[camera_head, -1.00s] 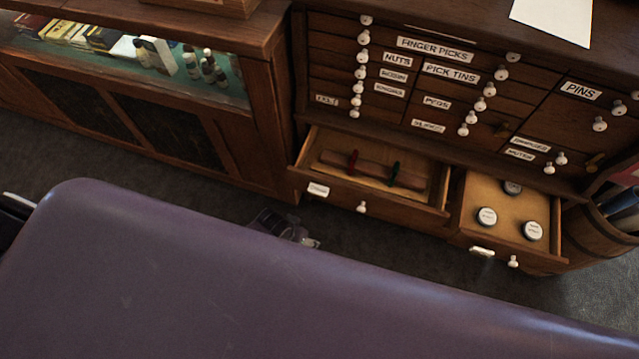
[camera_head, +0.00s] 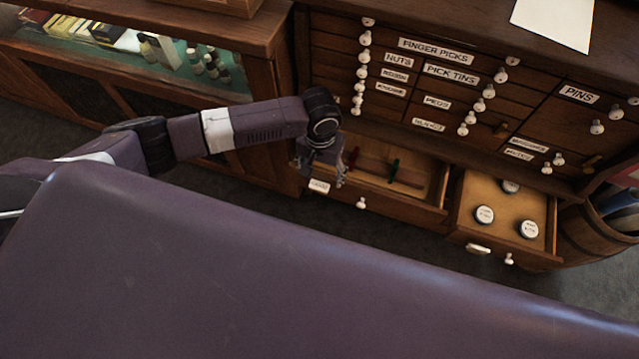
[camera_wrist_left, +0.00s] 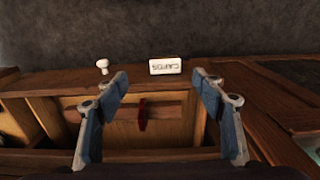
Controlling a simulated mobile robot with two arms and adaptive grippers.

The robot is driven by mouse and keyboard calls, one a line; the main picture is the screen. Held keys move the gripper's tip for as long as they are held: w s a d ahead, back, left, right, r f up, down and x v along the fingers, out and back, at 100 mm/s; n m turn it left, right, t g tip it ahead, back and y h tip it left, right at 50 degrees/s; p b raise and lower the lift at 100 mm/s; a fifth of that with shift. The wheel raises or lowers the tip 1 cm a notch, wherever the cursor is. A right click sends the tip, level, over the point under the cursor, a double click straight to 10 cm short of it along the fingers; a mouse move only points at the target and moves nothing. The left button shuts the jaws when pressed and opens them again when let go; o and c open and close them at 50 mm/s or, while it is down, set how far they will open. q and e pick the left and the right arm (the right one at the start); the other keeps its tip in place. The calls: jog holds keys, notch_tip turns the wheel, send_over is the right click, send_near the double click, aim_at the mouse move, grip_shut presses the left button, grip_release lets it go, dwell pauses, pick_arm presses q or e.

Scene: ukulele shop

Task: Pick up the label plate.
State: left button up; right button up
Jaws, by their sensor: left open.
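A small white label plate (camera_head: 319,186) is on the front of the open left drawer, at its left end. In the left wrist view, a white plate (camera_wrist_left: 165,66) reads "CAPOS", upside down, just beyond and between the fingertips. My left gripper (camera_head: 320,174) points down over that drawer's front left part; its fingers (camera_wrist_left: 160,82) are spread, with nothing between them. Another pale plate (camera_head: 478,249) is on the front of the open right drawer, its lettering unreadable. My right gripper is not in view.
The open left drawer (camera_head: 402,203) holds a bar with a red clip (camera_head: 353,157) and a green clip (camera_head: 394,170). The right drawer (camera_head: 548,215) holds several round tins. White knobs stick out from the cabinet (camera_head: 430,50). A glass display case (camera_head: 257,95) stands left.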

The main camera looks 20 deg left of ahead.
aim_at(318, 189)
pick_arm(q)
jog(key=shift+a+f, duration=0.1)
jog(key=shift+a, duration=0.2)
notch_tip(318, 189, down, 8)
jog(key=shift+s+a+r, duration=0.1)
jog(key=shift+r, duration=0.15)
jog(key=c, duration=1.2)
jog(key=shift+o, duration=0.2)
jog(key=shift+r, duration=0.1)
